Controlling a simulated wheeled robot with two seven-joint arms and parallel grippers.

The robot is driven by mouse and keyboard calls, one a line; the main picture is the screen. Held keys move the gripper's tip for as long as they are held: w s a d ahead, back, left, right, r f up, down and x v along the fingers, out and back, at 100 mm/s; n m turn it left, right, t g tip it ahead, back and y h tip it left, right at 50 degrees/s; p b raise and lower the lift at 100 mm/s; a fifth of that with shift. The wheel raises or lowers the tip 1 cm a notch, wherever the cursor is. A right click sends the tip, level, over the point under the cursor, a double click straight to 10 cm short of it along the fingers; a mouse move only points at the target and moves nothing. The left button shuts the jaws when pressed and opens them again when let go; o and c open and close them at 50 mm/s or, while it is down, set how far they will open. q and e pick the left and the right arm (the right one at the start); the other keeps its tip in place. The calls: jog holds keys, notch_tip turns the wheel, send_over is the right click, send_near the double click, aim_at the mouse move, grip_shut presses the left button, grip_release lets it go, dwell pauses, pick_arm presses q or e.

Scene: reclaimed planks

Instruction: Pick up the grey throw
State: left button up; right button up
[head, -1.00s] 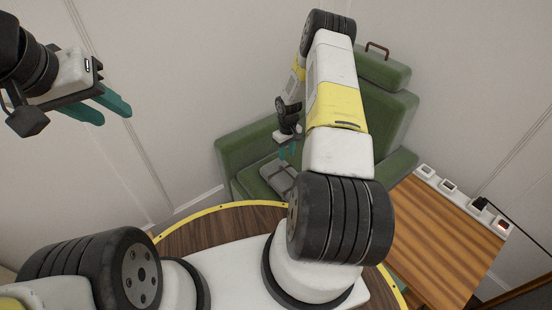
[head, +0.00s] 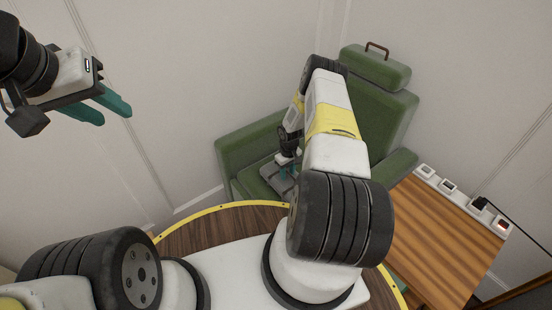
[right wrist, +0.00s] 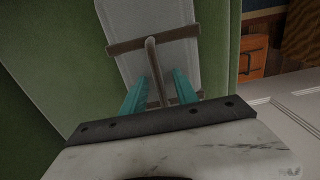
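The grey throw (head: 270,171) lies on the seat of a green armchair (head: 386,118). In the right wrist view the throw (right wrist: 140,17) is a pale grey bundle with brown straps across it and a brown handle bar (right wrist: 153,62) along its middle. My right gripper (head: 287,173) is down at the throw, and in the right wrist view its teal fingers (right wrist: 160,77) are open on either side of the handle, with gaps to it. In the head view my arm hides part of the throw. My left gripper (head: 115,117) is open and empty, high at the left.
The armchair's arms (head: 245,147) and back stand around the seat. A wooden side table (head: 437,237) with several white-framed sockets or switches and a cable is at the right. A round wooden surface with a yellow rim (head: 215,208) lies below my arms. Pale walls stand behind.

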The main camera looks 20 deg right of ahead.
jog(key=shift+c, duration=0.5)
grip_shut()
jog(key=shift+w, duration=0.1)
dwell(0.8)
